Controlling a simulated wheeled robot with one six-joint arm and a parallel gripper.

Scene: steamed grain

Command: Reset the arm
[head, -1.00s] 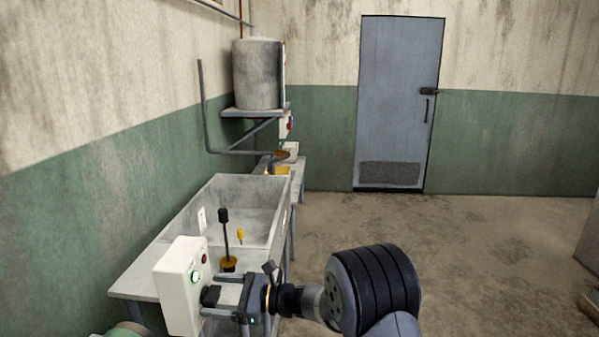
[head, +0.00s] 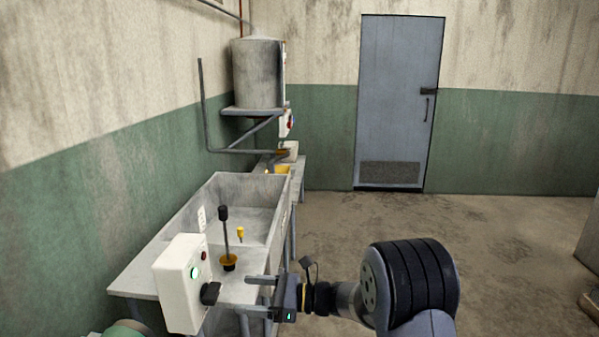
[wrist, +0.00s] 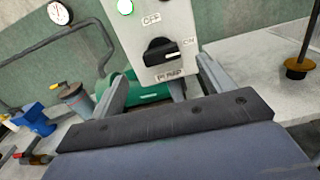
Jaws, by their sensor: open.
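My gripper (head: 248,295) is open and empty, its two fingers pointing left toward a white control box (head: 180,285). A visible gap separates it from the box's black knob (head: 210,293). In the wrist view, the fingers (wrist: 160,78) stand apart below the knob (wrist: 162,51). The knob's white mark points right, toward the ON label. A PUMP label is below the knob and an OFF label above it. A green lamp (wrist: 125,6) is lit on the box.
A grey sink (head: 235,215) and its counter run along the left wall. A tank (head: 257,75) sits on a wall shelf. The floor (head: 480,230) to the right is clear.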

